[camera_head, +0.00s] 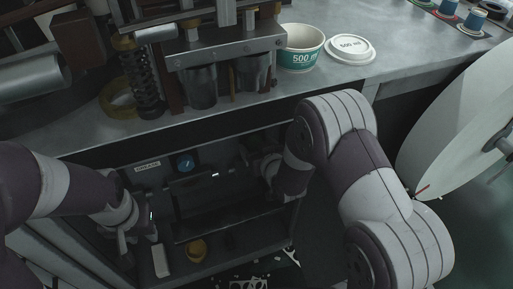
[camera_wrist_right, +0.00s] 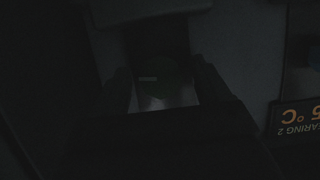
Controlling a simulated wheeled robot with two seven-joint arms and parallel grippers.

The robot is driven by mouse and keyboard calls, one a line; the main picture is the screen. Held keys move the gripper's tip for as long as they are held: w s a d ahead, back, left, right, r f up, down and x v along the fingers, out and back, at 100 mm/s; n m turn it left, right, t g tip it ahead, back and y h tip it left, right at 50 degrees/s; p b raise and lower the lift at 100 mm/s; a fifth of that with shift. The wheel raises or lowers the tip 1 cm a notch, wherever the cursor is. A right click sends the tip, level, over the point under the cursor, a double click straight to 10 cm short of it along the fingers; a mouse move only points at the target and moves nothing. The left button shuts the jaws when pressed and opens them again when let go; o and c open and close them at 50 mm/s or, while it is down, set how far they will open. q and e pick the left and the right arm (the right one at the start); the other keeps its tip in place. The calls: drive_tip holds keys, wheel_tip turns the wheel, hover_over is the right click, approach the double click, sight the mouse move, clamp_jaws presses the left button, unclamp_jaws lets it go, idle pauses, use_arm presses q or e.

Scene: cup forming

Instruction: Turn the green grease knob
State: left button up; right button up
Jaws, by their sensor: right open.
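In the right wrist view a dim, dark green round knob (camera_wrist_right: 165,78) with a small pale mark shows between the two fingers of my right gripper (camera_wrist_right: 163,92). The fingers stand open on either side of it; the picture is too dark to tell whether they touch it. In the head view my right gripper (camera_head: 262,168) is inside the dark bay under the counter, and the knob cannot be made out there. My left gripper (camera_head: 122,243) hangs low at the left side of the bay; its fingers are too dark to read. A GREASE label (camera_head: 148,166) is on the back wall.
A blue round dial (camera_head: 185,163) is beside the label. A yellow cup-like thing (camera_head: 196,250) and a pale block (camera_head: 161,260) stand low in the bay. A large white disc (camera_head: 455,125) is at right.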

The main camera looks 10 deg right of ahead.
drive_tip(key=shift+w+f, duration=0.15)
drive_tip(key=shift+w, duration=0.35)
drive_tip(key=c, duration=1)
drive_tip(key=m+y, duration=0.1)
drive_tip(key=m, duration=0.1)
drive_tip(key=shift+m+y+p, duration=0.3)
drive_tip(key=shift+y+p, duration=0.1)
drive_tip(key=shift+m+y+p, duration=0.55)
drive_tip(key=shift+m+y, duration=0.45)
drive_tip(key=shift+m, duration=0.4)
drive_tip(key=shift+s+f, duration=0.1)
drive_tip(key=o, duration=1)
